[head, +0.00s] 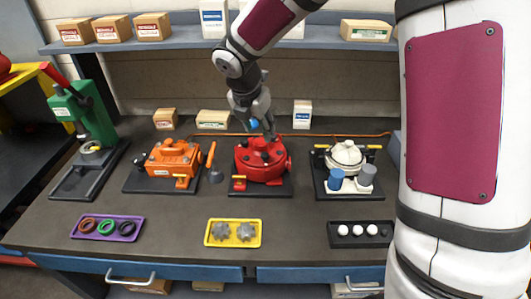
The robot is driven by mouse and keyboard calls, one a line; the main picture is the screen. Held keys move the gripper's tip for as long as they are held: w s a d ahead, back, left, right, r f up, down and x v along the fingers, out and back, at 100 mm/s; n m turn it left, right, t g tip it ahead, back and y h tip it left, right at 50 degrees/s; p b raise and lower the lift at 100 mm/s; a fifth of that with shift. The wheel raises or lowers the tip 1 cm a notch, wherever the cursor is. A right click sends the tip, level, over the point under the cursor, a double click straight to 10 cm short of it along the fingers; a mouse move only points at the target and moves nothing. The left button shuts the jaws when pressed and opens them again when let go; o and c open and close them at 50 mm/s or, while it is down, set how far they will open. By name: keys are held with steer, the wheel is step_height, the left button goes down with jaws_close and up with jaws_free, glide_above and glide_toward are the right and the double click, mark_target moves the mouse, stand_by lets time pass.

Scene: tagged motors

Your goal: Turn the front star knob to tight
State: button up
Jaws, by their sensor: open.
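A round red housing (254,172) stands on a dark base plate in the middle of the bench. Small dark knobs show on its top, one of them a front knob (264,157) facing me; its star shape and turn position are too small to tell. My gripper (268,135) points down over the back part of the red housing, with its fingers open. It looks empty. The fingers overlap the rear of the housing's top in the head view, and I cannot tell whether they touch a knob.
An orange motor (174,158) with a raised lever stands left, a white-topped unit (345,153) with blue and grey cups right. Purple (81,233), yellow (210,242) and black (336,244) trays lie along the front. A green press (92,112) stands far left.

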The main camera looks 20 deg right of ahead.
steer(key=n, duration=0.1)
steer(key=p, duration=0.1)
glide_toward(265, 155)
steer(key=x, duration=0.8)
steer(key=shift+w, duration=0.1)
steer(key=shift+c, duration=0.3)
jaws_close()
